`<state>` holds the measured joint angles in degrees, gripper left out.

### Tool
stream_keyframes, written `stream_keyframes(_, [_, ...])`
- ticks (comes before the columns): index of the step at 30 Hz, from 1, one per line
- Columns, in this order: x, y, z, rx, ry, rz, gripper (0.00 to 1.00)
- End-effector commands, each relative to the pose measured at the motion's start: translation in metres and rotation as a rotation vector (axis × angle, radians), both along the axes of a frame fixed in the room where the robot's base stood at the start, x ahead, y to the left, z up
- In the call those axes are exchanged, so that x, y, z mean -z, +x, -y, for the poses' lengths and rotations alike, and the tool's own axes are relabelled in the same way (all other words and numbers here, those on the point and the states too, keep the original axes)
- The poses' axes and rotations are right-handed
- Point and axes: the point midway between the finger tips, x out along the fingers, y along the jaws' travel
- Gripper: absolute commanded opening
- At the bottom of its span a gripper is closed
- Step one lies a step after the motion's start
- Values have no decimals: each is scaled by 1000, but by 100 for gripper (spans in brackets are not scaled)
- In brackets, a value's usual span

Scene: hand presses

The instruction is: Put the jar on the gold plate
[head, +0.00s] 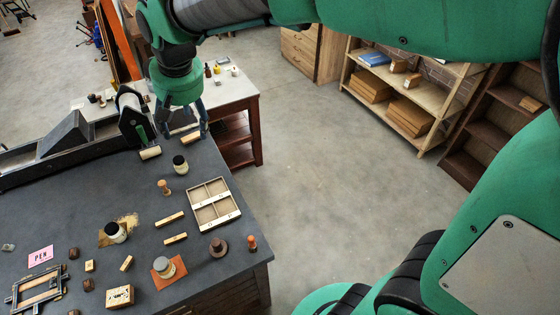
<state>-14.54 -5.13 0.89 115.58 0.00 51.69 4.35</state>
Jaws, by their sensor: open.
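A pale jar with a dark lid (116,233) stands upright on or against a gold plate (131,219) at the left middle of the dark table. Whether its base rests wholly on the plate I cannot tell. Another dark-lidded jar (180,167) stands on bare tabletop below my gripper. A grey-lidded jar (163,265) sits on an orange-brown square (178,273) near the front. My gripper (188,130) is open, fingers down, at the table's far edge. A small wooden block (191,137) shows between or behind its fingertips; contact is unclear.
A pale compartment tray (213,203), wooden blocks (170,218) and stamps (219,247) lie on the dark table (70,205). A cream roller (150,153) lies beside the press (133,115). A white-topped side table (235,92) stands behind. Open floor lies to the right.

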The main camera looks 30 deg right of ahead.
Motion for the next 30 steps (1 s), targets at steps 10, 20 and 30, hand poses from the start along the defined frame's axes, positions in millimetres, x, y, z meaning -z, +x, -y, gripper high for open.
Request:
stream_keyframes(10, [-25,-85,64,62,7,68,66])
stream_keyframes(20, [-25,-168,109,119,5,129,66])
stream_keyframes(30, [-7,-238,138,170,-1,183,66])
